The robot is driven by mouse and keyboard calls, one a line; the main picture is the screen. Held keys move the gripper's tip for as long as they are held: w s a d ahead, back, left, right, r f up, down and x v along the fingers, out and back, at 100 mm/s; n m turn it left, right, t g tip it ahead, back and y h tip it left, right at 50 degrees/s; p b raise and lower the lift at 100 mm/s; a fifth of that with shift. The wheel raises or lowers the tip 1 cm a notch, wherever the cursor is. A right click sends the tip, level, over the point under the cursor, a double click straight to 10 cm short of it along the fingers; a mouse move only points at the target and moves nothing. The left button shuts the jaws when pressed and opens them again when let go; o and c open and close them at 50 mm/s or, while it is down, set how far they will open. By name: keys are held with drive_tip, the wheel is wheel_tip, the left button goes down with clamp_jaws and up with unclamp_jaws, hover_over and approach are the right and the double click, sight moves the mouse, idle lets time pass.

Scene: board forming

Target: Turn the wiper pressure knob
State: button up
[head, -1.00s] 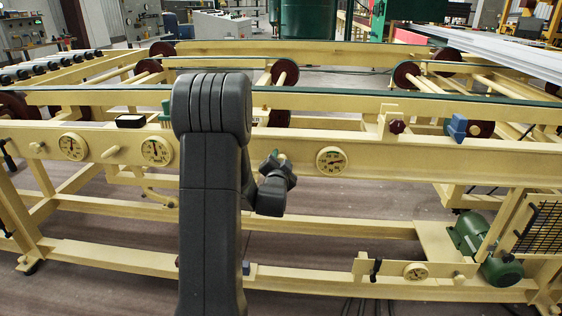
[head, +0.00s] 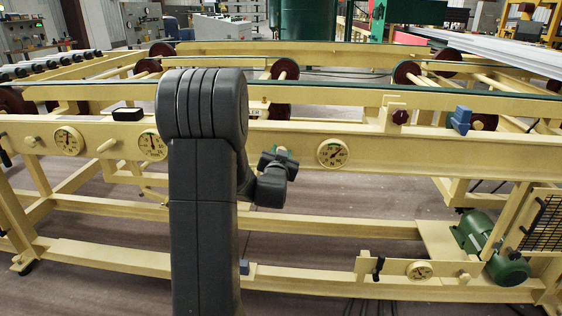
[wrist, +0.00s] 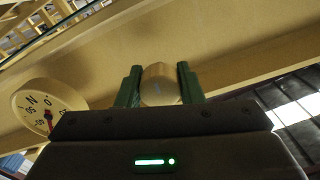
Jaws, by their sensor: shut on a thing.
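In the wrist view, a short round tan knob (wrist: 160,84) sits between the two green fingers of my gripper (wrist: 160,86). The fingers are shut on its sides. A round cream dial (wrist: 36,106) with a red needle is left of the knob. In the head view, my gripper (head: 284,155) is at the front beam, just left of a round dial (head: 332,153). The knob is hidden there behind my gripper and wrist. No label naming the knob is readable.
The long cream beam (head: 430,164) carries two more dials (head: 67,141) (head: 152,145) and a peg-like knob (head: 107,145) at left. A dark red knob (head: 400,117) and a blue block (head: 460,120) are at right. A green motor (head: 480,233) stands low right.

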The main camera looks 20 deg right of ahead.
drive_tip(key=n+b, duration=0.2)
drive_tip(key=n, duration=0.2)
drive_tip(key=shift+f+n+b, duration=0.1)
drive_tip(key=shift+n+b, duration=0.2)
drive_tip(key=shift+b, duration=0.05)
drive_tip(key=n+b, duration=0.1)
drive_tip(key=n, duration=0.3)
drive_tip(key=shift+n+b, duration=0.3)
drive_tip(key=n, duration=0.4)
drive_tip(key=shift+b, duration=0.35)
drive_tip(key=n, duration=1.1)
drive_tip(key=shift+r, duration=0.2)
drive_tip(key=n+p, duration=0.1)
drive_tip(key=n, duration=0.5)
drive_tip(key=shift+n, duration=0.3)
drive_tip(key=shift+n+p, duration=0.35)
drive_tip(key=shift+n, duration=0.65)
drive_tip(key=shift+r+n+p, duration=0.2)
drive_tip(key=shift+n+p, duration=0.9)
drive_tip(key=shift+p, duration=0.1)
drive_tip(key=shift+n+p, duration=0.5)
drive_tip(key=shift+p, duration=0.3)
drive_tip(key=shift+f+n+p, duration=0.15)
drive_tip(key=shift+n+p, duration=0.25)
drive_tip(key=shift+p, duration=0.4)
drive_tip(key=shift+f, duration=0.1)
